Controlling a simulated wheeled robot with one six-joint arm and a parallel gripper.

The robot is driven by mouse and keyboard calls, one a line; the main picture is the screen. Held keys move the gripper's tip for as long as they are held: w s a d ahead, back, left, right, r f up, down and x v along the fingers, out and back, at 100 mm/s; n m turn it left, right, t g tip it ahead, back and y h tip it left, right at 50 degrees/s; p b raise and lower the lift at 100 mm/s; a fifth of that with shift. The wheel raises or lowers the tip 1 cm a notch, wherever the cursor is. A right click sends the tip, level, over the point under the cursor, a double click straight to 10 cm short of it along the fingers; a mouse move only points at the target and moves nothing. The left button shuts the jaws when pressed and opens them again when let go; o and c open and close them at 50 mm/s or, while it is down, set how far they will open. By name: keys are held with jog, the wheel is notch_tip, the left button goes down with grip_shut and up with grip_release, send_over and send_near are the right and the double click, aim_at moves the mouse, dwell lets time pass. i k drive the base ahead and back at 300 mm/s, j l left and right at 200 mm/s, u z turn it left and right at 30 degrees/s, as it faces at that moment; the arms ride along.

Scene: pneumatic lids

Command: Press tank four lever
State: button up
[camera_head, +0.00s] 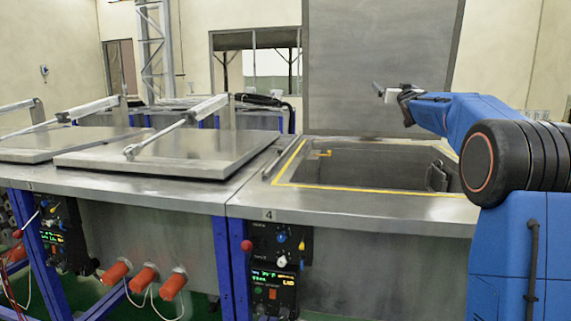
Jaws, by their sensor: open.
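Tank four (345,205) stands at the right with a small "4" plate (268,214) on its front rim. Its grey lid (380,60) stands upright behind the open basin. A red-knobbed lever (246,245) sticks out to the left of the dark control panel (273,262) below the plate. My gripper (379,90) is open and empty, high above the basin and in front of the raised lid. It is well up and to the right of the lever. The finger details are small.
Neighbouring tanks at the left have flat closed lids (165,150) with bar arms on top. Another panel (62,232) with a red knob (18,233) is at far left. Orange-capped fittings (143,278) stick out below the middle tank.

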aim_at(246, 246)
jog(key=k+j, duration=0.1)
jog(key=k, duration=0.4)
jog(key=k+j, duration=0.1)
jog(key=k, duration=0.35)
